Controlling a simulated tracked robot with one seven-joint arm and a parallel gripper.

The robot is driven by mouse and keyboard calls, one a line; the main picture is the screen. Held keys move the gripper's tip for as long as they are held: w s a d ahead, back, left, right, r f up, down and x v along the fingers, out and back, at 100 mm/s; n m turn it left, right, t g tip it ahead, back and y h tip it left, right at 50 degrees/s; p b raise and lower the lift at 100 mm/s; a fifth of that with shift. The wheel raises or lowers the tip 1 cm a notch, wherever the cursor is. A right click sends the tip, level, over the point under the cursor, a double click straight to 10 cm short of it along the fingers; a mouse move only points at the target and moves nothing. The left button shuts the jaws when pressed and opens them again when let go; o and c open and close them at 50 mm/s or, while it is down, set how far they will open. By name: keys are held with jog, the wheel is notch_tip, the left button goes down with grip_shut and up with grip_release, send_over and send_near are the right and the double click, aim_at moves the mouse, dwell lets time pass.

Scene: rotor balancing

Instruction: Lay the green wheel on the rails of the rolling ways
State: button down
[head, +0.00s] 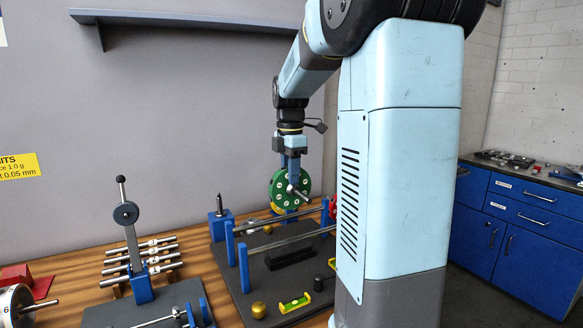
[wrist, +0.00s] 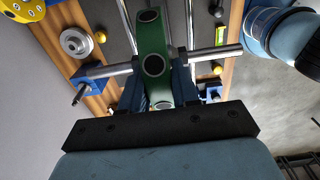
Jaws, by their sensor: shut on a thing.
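The green wheel (head: 279,189) has a steel shaft through its hub and holes around its face. My gripper (head: 293,168) is shut on the green wheel and holds it up, above the far part of the rolling ways. In the wrist view the green wheel (wrist: 152,38) is seen edge-on between the blue jaws (wrist: 157,88), its shaft (wrist: 215,53) sticking out both sides. The rolling ways (head: 243,262) have steel rails (head: 285,240) on blue posts over a dark base. The rails (wrist: 189,18) run below the wheel in the wrist view; I cannot tell the exact gap.
A blue stand with a pointed pin (head: 219,212) is left of the wheel. A red wheel (head: 333,207) is partly hidden by my column. A spirit level (head: 295,302) and brass weight (head: 258,309) lie in front. A rack of shafts (head: 140,262) and a lever stand (head: 138,250) are left.

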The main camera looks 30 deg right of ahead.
aim_at(291, 208)
jog(key=shift+f, duration=4.6)
jog(key=shift+s+f, duration=0.1)
jog(key=shift+f, duration=0.6)
jog(key=c, duration=0.8)
grip_release()
jog(key=shift+o, duration=0.2)
jog(key=shift+f, duration=0.1)
jog(key=shift+c, duration=0.3)
jog(key=shift+r, duration=4.55)
